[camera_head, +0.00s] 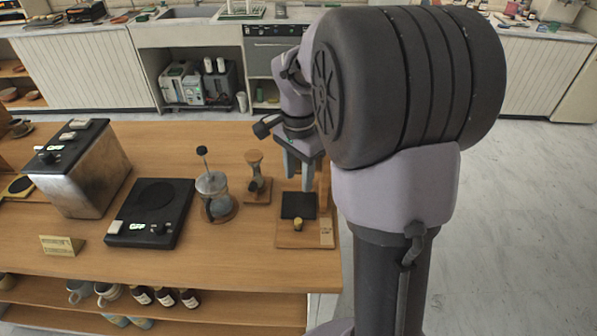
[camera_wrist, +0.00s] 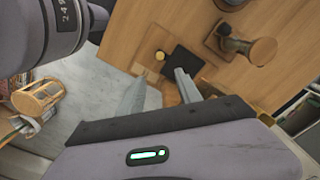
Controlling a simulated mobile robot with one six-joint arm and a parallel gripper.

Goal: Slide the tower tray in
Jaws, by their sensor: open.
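The tower tray (camera_head: 297,203) is a small black square slab with a yellow knob (camera_head: 298,224) at its near edge. It lies on a light wooden base (camera_head: 290,240) near the table's right end. In the wrist view the black tray (camera_wrist: 184,61) and its yellow knob (camera_wrist: 160,56) show beyond the fingertips. My gripper (camera_head: 298,174) is open and empty, pointing down above and behind the tray, apart from it. Its two spread fingers also show in the wrist view (camera_wrist: 160,88). My arm hides part of the tower's right side.
A wooden stand (camera_head: 257,186) and a glass press (camera_head: 213,196) stand left of the tray. The floor lies right of the table.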

